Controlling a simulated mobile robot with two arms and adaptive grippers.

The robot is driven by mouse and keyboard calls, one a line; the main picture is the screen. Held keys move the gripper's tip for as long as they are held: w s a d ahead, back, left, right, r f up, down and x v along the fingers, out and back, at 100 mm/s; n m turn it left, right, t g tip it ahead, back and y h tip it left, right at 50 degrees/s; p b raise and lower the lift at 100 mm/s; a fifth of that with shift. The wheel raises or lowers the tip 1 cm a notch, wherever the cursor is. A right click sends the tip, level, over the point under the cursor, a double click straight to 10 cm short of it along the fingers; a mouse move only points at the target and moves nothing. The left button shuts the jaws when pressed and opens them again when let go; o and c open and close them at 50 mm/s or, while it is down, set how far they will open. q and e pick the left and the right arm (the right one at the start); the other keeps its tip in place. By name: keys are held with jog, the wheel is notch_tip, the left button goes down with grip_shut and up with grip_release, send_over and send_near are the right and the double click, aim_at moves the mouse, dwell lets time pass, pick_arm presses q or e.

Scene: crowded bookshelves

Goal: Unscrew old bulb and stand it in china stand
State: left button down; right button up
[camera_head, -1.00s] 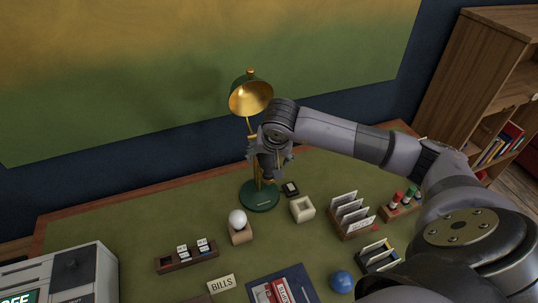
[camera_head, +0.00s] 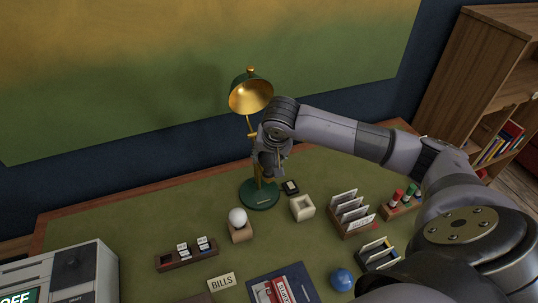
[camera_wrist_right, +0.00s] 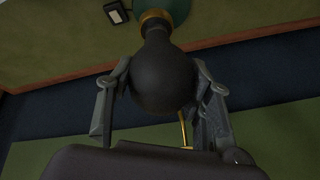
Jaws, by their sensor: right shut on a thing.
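My right gripper (camera_head: 268,168) is in front of the stem of the green and brass desk lamp (camera_head: 250,92), below its shade. In the right wrist view the gripper (camera_wrist_right: 165,88) is shut on a dark, rounded old bulb (camera_wrist_right: 163,75), its narrow neck and brass cap toward the top of the picture. The lamp's green base (camera_wrist_right: 178,10) shows just behind the cap; I cannot tell whether they touch. A white square china stand (camera_head: 302,208) with a hollow top is on the desk, right of the lamp base. My left gripper is not in view.
A white bulb (camera_head: 237,216) stands in a wooden block (camera_head: 240,234) left of the china stand. A small dark box (camera_head: 290,187) lies beside the lamp base. A card rack (camera_head: 352,216), a blue ball (camera_head: 342,280) and a wooden tray (camera_head: 187,256) are nearby.

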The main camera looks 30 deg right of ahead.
jog(key=shift+d+f+n+y+b, duration=0.1)
jog(key=shift+n+y+b, duration=0.3)
jog(key=shift+n+b, duration=0.35)
jog(key=n+y+b, duration=0.1)
jog(key=n, duration=0.1)
jog(key=shift+n, duration=0.35)
jog(key=shift+n+y+b, duration=0.5)
jog(key=shift+n+b, duration=0.35)
jog(key=shift+n, duration=0.35)
jog(key=shift+n+y, duration=0.3)
jog(key=shift+n, duration=0.4)
jog(key=o, duration=1)
jog(key=shift+o, duration=0.2)
